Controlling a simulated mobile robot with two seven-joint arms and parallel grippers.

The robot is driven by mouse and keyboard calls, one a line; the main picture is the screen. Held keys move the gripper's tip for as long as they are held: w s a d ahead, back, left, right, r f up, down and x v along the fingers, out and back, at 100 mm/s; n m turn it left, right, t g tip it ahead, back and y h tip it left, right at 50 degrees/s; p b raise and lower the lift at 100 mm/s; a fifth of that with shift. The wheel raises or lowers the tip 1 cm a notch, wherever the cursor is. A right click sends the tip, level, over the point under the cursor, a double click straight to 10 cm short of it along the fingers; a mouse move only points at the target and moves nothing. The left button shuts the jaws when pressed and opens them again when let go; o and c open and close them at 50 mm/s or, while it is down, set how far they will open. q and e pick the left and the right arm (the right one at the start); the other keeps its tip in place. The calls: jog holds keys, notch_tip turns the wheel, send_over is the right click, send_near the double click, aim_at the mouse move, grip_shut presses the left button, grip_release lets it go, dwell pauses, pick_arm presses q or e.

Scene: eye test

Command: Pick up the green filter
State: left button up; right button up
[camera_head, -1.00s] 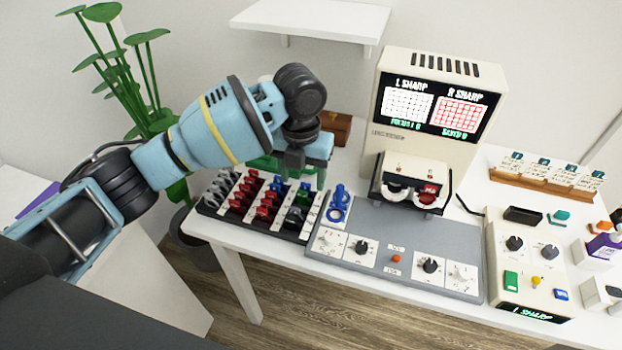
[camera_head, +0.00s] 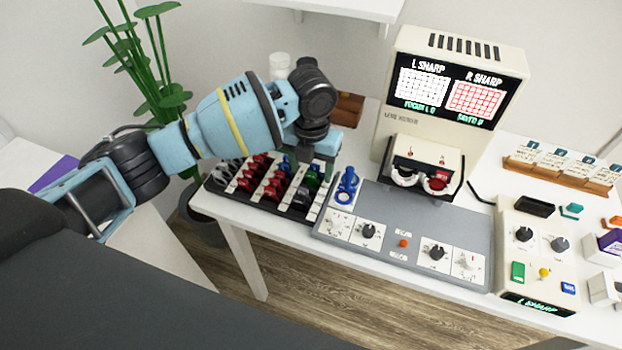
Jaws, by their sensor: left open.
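The green filter (camera_head: 313,179) stands in the right part of a black rack (camera_head: 262,205), among red, blue and dark filters. It is partly hidden by my left gripper (camera_head: 317,164), which is over the rack's back right part with its fingers pointing down. The left gripper is open. Its fingertips are small and partly covered by the wrist, so I cannot tell whether they touch the filter. My right gripper is not in view.
A blue filter (camera_head: 346,186) stands right of the rack on a grey control panel (camera_head: 400,218). Behind the panel is a cream machine with a screen (camera_head: 450,90). A brown box (camera_head: 348,108) stands behind the gripper. A cream control box (camera_head: 540,262) is at the right.

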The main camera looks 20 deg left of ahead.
aim_at(311, 180)
pick_arm(q)
jog(key=shift+f, duration=1.3)
jog(key=shift+c, duration=0.4)
jog(key=c, duration=1)
